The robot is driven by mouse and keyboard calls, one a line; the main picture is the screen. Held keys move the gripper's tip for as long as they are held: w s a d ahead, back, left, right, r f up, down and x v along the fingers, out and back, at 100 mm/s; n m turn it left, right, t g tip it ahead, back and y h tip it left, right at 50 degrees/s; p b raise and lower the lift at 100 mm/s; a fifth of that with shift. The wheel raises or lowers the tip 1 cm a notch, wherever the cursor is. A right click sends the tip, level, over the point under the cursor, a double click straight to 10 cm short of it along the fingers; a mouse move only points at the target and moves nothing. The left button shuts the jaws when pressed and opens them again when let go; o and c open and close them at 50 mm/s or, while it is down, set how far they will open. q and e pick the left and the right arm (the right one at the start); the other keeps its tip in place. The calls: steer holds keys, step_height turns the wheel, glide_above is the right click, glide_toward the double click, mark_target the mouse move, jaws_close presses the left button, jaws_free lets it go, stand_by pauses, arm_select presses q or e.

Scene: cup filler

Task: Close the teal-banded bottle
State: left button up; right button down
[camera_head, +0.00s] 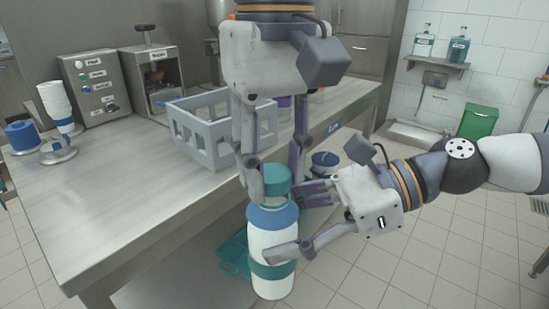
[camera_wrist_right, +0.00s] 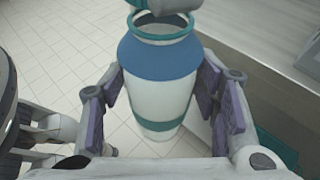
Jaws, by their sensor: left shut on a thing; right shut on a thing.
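The white bottle (camera_head: 270,236) has a blue shoulder and a teal band (camera_head: 272,270) near its base. It stands roughly upright in front of the counter edge. My right gripper (camera_head: 284,222) is shut on its body from the right. The right wrist view shows the bottle (camera_wrist_right: 160,95) between the fingers, with its teal-rimmed mouth (camera_wrist_right: 165,27) open. My left gripper (camera_head: 277,178) points down and is shut on a teal cap (camera_head: 277,181) just above the bottle's mouth. The right wrist view shows part of the cap (camera_wrist_right: 140,3) at its top edge, apart from the rim.
The steel counter (camera_head: 120,200) fills the left, with a grey crate (camera_head: 200,148), a machine with buttons (camera_head: 93,85), stacked white cups (camera_head: 54,101) and a blue cup (camera_head: 22,135). A teal container (camera_head: 232,254) is behind the bottle. Open tiled floor (camera_head: 440,255) lies right.

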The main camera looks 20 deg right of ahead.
arm_select(q)
steer(key=shift+f, duration=0.45)
steer(key=m, duration=0.4)
steer(key=shift+a, duration=0.1)
steer(key=m, duration=0.3)
steer(key=shift+m, duration=0.4)
steer(key=m, duration=0.5)
steer(key=shift+w+a+m, duration=0.15)
steer(key=shift+m, duration=0.25)
steer(key=m, duration=0.3)
steer(key=shift+w+a, duration=0.1)
steer(key=o, duration=0.7)
steer(key=shift+c, duration=0.3)
